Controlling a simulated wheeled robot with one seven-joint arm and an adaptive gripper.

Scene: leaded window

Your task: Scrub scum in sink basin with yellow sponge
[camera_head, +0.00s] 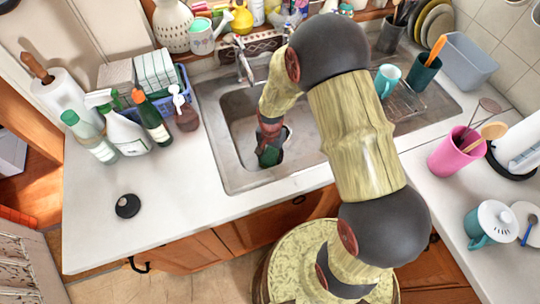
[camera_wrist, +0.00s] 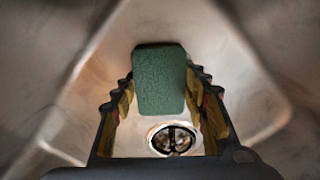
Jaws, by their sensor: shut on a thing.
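My gripper (camera_head: 270,143) reaches down into the metal sink basin (camera_head: 237,128) in the head view. In the wrist view my gripper (camera_wrist: 164,92) is shut on a green, block-shaped sponge (camera_wrist: 159,75), with one finger at each side. The sponge also shows as a green patch (camera_head: 268,157) low in the basin in the head view. I see its green face, not a clearly yellow one. The basin walls look smudged with brownish marks; I cannot tell scum from shading. A round drain (camera_wrist: 171,139) lies below the sponge in the wrist view. Whether the sponge touches the basin is unclear.
The faucet (camera_head: 243,66) stands behind the basin. Spray bottles (camera_head: 124,128) and a blue basket (camera_head: 172,96) are left on the counter. A black stopper-like disc (camera_head: 127,206) lies at front left. A teal mug (camera_head: 386,80) and pink cup (camera_head: 455,153) stand right.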

